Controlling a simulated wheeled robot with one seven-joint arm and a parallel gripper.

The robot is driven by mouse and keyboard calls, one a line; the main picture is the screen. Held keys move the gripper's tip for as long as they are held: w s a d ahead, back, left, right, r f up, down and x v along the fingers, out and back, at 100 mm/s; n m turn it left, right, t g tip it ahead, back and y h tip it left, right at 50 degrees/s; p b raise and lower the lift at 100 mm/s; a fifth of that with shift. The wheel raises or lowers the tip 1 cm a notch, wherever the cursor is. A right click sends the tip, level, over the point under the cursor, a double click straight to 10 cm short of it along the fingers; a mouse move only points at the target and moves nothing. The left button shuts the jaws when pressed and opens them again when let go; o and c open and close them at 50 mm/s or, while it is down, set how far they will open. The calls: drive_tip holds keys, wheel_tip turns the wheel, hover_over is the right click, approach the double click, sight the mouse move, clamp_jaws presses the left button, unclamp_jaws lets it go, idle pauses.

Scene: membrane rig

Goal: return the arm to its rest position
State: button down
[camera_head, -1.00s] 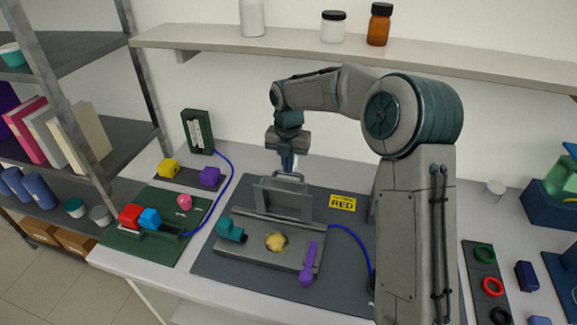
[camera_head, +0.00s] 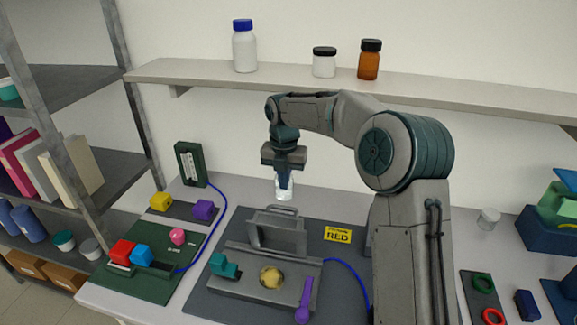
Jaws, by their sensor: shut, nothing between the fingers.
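My gripper (camera_head: 285,194) hangs pointing down above the membrane rig, its fingers shut with nothing between them. It is above the back of the rig's raised grey frame (camera_head: 277,232) and apart from it. My arm is bent, with the elbow to the right and the forearm reaching left in front of the wall shelf. The rig's grey base (camera_head: 240,268) lies on a dark mat and carries a round yellowish disc (camera_head: 271,277), a teal part (camera_head: 223,266) and a purple lever (camera_head: 304,300). A yellow sign (camera_head: 338,235) reading "RED" lies right of the frame.
A wall shelf (camera_head: 190,72) with bottles runs behind my arm. At left are a green board (camera_head: 140,285) with coloured blocks, a dark gauge box (camera_head: 190,163) with a blue cable, and a metal rack (camera_head: 75,135).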

drive_tip(key=w+r, duration=0.2)
drive_tip(key=w, duration=0.2)
drive_tip(key=s+d+r+m+t+h+b, duration=0.1)
drive_tip(key=s+d+r+m+b, duration=0.15)
drive_tip(key=s+d+m, duration=0.5)
drive_tip(key=s+d+r+m+t+b, duration=0.1)
drive_tip(key=s+d+r+m, duration=0.2)
drive_tip(key=s+m, duration=0.8)
drive_tip(key=s+d+f+m+t, duration=0.1)
drive_tip(key=s+d+f+m, duration=0.2)
drive_tip(key=s+m, duration=0.4)
drive_tip(key=s+d+f+m+y+b, duration=0.1)
drive_tip(key=s+d+f+m, duration=0.2)
drive_tip(key=s+m, duration=0.5)
drive_tip(key=s+f, duration=0.1)
drive_tip(key=s, duration=0.2)
drive_tip(key=shift+s+d+t, duration=0.15)
drive_tip(key=shift+d+t, duration=0.25)
